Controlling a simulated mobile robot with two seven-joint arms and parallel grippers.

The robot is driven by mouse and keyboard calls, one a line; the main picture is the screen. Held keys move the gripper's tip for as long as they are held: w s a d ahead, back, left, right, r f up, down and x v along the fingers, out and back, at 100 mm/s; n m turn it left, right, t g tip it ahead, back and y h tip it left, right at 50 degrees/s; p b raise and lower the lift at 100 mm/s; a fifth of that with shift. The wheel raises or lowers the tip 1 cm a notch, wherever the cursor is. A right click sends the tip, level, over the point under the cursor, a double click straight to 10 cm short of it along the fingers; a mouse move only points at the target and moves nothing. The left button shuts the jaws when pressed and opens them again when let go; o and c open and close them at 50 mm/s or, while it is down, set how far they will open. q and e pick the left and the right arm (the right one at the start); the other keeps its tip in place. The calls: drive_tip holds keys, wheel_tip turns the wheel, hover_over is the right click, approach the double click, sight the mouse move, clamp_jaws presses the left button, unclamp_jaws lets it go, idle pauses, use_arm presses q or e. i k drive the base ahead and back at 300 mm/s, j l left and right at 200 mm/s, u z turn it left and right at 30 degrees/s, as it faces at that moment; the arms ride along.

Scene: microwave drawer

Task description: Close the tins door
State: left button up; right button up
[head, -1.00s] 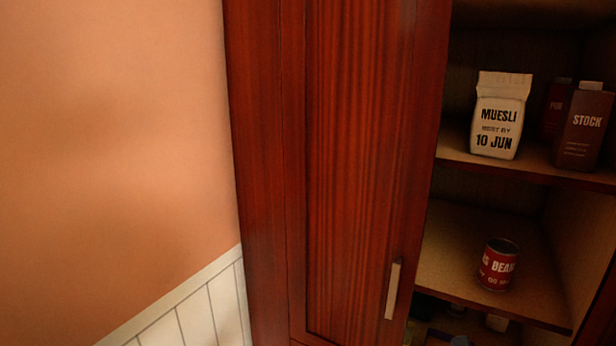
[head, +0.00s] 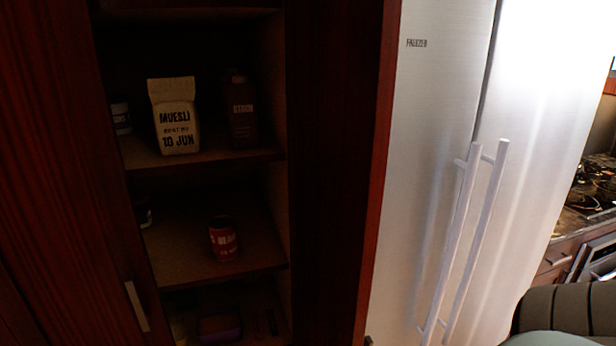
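The cupboard's dark red wooden door (head: 55,150) stands at the left in the head view, with a pale bar handle (head: 137,306) low on its right edge. The cupboard is open to the right of this door, and its shelves show. A red bean tin (head: 223,238) stands upright on the middle shelf. A muesli bag (head: 174,116) and a dark stock carton (head: 242,110) stand on the shelf above. Neither of my grippers is in view.
A silver fridge-freezer (head: 420,150) with two long vertical handles (head: 472,230) stands right of the cupboard. A counter with a dark hob (head: 592,185) is at the far right.

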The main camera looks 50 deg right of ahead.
sight(341, 55)
drive_tip(key=k+l+z, duration=0.1)
drive_tip(key=l, duration=0.2)
drive_tip(key=k+l+z, duration=0.1)
drive_tip(key=l, duration=0.15)
drive_tip(key=k+l+z, duration=0.1)
drive_tip(key=l, duration=0.2)
drive_tip(key=i+l+z, duration=0.1)
drive_tip(key=l, duration=0.2)
drive_tip(key=i+l, duration=0.15)
drive_tip(key=l, duration=0.2)
drive_tip(key=z, duration=0.05)
